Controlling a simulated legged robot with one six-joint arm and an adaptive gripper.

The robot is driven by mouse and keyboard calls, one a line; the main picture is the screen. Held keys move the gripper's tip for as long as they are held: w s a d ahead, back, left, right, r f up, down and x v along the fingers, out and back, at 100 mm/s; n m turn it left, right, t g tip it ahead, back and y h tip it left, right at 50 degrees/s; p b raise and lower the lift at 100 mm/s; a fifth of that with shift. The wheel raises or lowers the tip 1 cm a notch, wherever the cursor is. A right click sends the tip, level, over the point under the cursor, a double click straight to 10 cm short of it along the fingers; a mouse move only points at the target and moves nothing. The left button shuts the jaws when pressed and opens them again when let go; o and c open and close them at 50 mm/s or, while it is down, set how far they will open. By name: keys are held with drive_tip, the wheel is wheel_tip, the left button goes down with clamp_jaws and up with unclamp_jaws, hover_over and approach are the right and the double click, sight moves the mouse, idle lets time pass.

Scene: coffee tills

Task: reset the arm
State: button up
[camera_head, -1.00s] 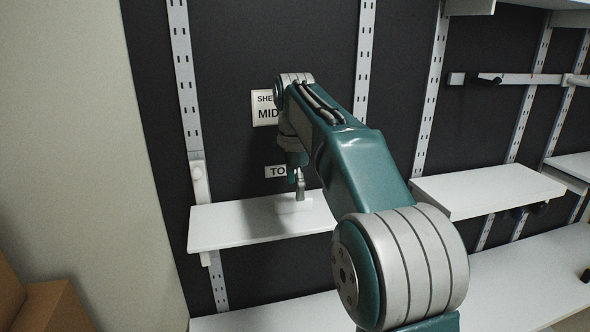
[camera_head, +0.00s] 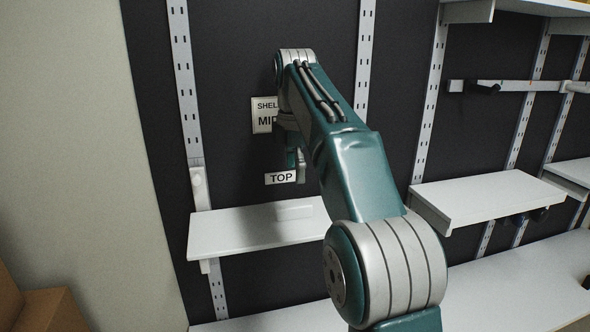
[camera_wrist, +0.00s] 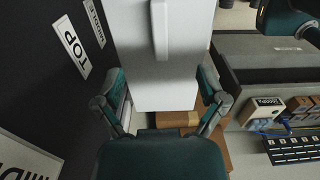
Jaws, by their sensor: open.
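My gripper (camera_head: 298,164) hangs in front of the dark wall panel, above the small white shelf (camera_head: 225,236); my forearm hides part of it. In the wrist view my gripper (camera_wrist: 162,95) has its two fingers spread wide apart, with nothing held between them. The white shelf (camera_wrist: 135,65) lies beyond the fingers, with a raised white strip (camera_wrist: 160,30) on it. The strip also shows on the shelf in the head view (camera_head: 295,213).
A "TOP" label (camera_head: 281,178) and a partly hidden "SHELF MID" sign (camera_head: 264,115) are on the wall. Another white shelf (camera_head: 485,197) is at right, above a long low white surface (camera_head: 520,275). Cardboard boxes (camera_head: 50,309) stand lower left. Small boxes (camera_wrist: 265,110) show at right in the wrist view.

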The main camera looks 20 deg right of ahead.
drive_tip(key=shift+s+r, duration=0.15)
drive_tip(key=shift+s, duration=0.2)
drive_tip(key=s+f+m+t, duration=0.2)
drive_tip(key=s+f+m, duration=0.3)
drive_tip(key=s, duration=0.4)
drive_tip(key=s+f+m+t, duration=0.1)
drive_tip(key=s+f+m, duration=0.5)
drive_tip(key=s, duration=0.4)
drive_tip(key=s+f+m+t, duration=0.2)
drive_tip(key=s+f+m, duration=0.4)
drive_tip(key=s, duration=0.3)
drive_tip(key=shift+s+a+m+t, duration=0.2)
drive_tip(key=shift+a+m+t, duration=0.1)
drive_tip(key=shift+m, duration=0.2)
drive_tip(key=shift+f, duration=0.1)
